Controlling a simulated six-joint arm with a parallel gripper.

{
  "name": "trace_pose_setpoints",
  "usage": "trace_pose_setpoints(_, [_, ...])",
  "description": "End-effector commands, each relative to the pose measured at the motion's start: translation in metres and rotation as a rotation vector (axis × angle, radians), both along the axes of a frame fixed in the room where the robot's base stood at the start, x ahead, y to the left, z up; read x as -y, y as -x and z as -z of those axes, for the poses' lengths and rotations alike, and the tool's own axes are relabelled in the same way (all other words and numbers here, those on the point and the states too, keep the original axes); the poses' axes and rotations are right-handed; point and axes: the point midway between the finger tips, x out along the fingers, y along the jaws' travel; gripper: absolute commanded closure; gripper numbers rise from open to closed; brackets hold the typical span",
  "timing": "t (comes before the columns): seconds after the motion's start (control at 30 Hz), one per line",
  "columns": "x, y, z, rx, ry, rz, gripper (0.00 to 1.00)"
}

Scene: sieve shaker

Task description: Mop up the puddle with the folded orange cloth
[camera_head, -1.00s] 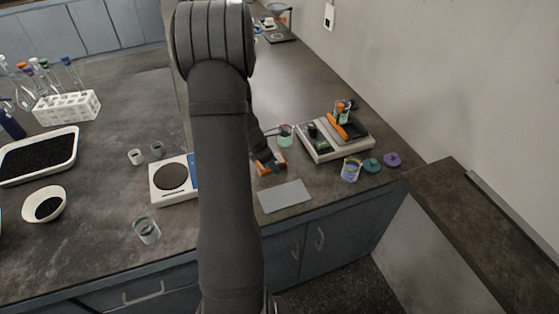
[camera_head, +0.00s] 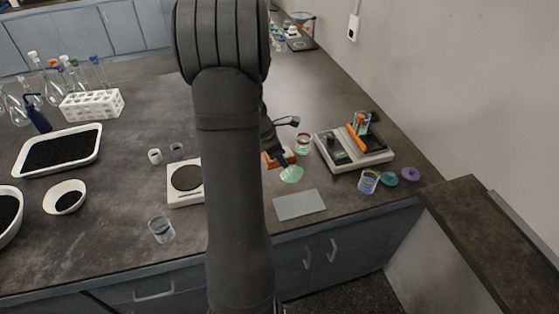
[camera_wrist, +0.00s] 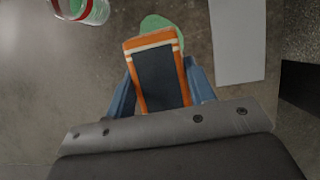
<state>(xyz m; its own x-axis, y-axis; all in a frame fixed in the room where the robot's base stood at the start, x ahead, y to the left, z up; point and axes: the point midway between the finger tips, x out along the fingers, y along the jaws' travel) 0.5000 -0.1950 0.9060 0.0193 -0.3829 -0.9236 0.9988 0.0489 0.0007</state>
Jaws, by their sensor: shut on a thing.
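The folded orange cloth (camera_wrist: 177,44) has pale stripes and a dark rectangular patch in the wrist view. My gripper (camera_wrist: 163,88) is shut on it, with blue fingers on either side. In the head view the cloth (camera_head: 287,155) shows partly behind my arm. The pale green puddle (camera_head: 291,175) lies on the dark bench just in front of the cloth. In the wrist view the puddle (camera_wrist: 160,22) shows past the cloth's far edge, partly hidden by it. I cannot tell whether the cloth touches the bench.
A glass beaker with a red band (camera_head: 303,145) stands close behind the puddle. A grey flat plate (camera_head: 299,205) lies in front. A balance (camera_head: 184,194) is at left.

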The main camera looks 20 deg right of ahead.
Motion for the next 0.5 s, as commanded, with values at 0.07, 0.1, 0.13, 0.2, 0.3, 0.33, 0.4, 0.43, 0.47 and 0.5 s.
trace_pose_setpoints(0.07, [0.0000, -0.0002, -0.0040, 0.001, 0.000, 0.001, 0.73])
trace_pose_setpoints(0.1, [0.0000, -0.0001, -0.0052, 0.001, 0.000, 0.001, 0.73])
trace_pose_setpoints(0.13, [0.0000, -0.0001, -0.0057, 0.001, 0.000, 0.001, 0.73])
trace_pose_setpoints(0.2, [-0.0001, -0.0001, -0.0064, 0.001, 0.000, 0.001, 0.73])
trace_pose_setpoints(0.3, [-0.0001, 0.0000, -0.0062, 0.001, 0.000, 0.001, 0.73])
trace_pose_setpoints(0.33, [-0.0001, 0.0000, -0.0061, 0.001, 0.000, 0.001, 0.73])
trace_pose_setpoints(0.4, [-0.0001, 0.0000, -0.0061, 0.001, -0.001, 0.001, 0.73])
trace_pose_setpoints(0.43, [0.0000, 0.0000, -0.0061, 0.000, -0.001, 0.001, 0.73])
trace_pose_setpoints(0.47, [0.0005, 0.0000, -0.0059, 0.001, -0.001, 0.004, 0.73])
trace_pose_setpoints(0.5, [0.0019, -0.0001, -0.0054, 0.000, -0.001, 0.018, 0.73])
